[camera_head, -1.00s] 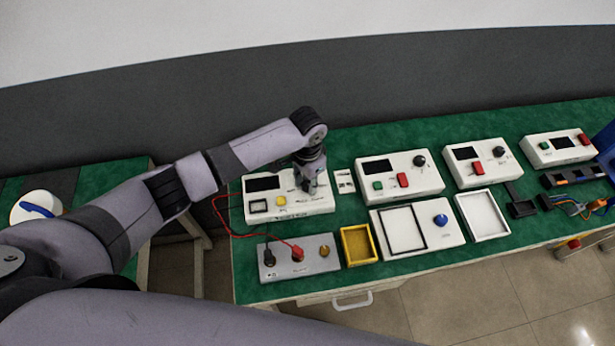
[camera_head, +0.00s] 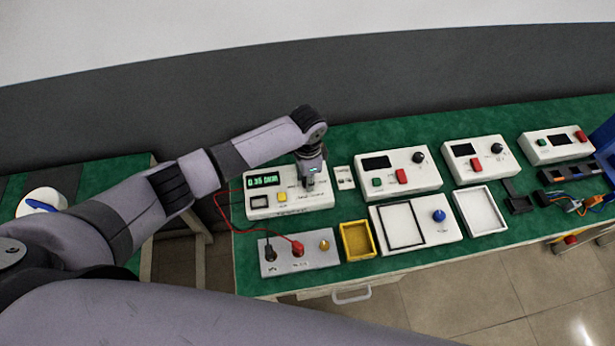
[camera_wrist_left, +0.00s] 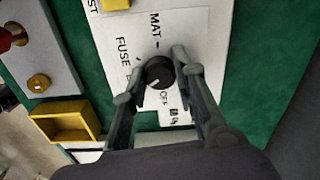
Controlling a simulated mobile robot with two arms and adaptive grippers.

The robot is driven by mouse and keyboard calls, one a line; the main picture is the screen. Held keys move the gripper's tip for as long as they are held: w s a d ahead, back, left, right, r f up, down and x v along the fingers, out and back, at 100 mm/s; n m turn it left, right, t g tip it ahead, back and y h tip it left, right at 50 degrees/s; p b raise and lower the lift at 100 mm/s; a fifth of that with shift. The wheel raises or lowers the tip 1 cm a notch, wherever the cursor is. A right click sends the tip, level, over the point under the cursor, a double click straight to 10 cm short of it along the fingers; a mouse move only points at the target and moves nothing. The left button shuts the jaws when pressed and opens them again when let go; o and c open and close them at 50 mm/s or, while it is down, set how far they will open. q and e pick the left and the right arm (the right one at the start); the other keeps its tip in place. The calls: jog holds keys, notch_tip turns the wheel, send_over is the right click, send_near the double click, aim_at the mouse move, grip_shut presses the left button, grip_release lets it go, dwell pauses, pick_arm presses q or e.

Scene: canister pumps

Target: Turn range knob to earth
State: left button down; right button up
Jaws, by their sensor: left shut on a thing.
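The range knob (camera_wrist_left: 160,72) is a round black dial on the white tester (camera_head: 262,213) at the left of the bench. In the left wrist view, the labels FUSE, MAT and OFF show around it. A small pale mark shows on the knob, but I cannot tell exactly which label it points at. My left gripper (camera_head: 311,188) comes down from above onto the tester's right part. Its fingers are shut on the knob, one on each side, and hide it in the head view. The tester's display (camera_head: 263,181) is lit green and reads about 0.35 OHM. No EARTH label is readable.
A grey socket box (camera_head: 322,257) with red and black leads stands in front of the tester. A yellow tray (camera_head: 357,240) is to its right. More white instruments, one with a red switch (camera_head: 401,176), stand farther right.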

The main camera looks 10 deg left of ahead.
pick_arm(q)
jog(key=c, duration=1.3)
grip_release()
jog(key=shift+r, duration=0.1)
notch_tip(320, 180, up, 12)
